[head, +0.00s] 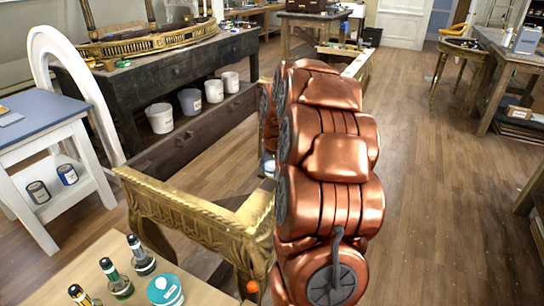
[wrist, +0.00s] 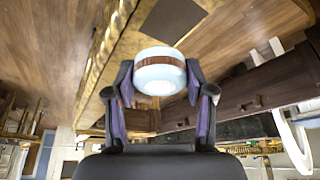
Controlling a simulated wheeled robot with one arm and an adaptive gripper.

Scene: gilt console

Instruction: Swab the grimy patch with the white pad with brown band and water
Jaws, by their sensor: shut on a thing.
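The white pad with brown band (wrist: 160,77) is held between the two fingertips of my gripper (wrist: 160,85) in the wrist view. My gripper is shut on its sides. In the head view my copper-coloured arm hides most of my gripper and the pad. The gilt console (head: 195,215) stands in front of me, left of my arm. In the wrist view a dark square patch (wrist: 172,18) shows on a golden-brown surface beyond the pad, apart from it; it may be the grimy patch. A tub with a teal lid and drop mark (head: 166,291), perhaps the water, stands at lower left.
Several small bottles (head: 115,278) stand beside the tub on a pale wooden top (head: 205,295). A small orange ball (head: 252,287) is near its right edge. A white side table (head: 50,135) and a dark bench (head: 150,85) are at left. The floor (head: 440,200) at right is clear.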

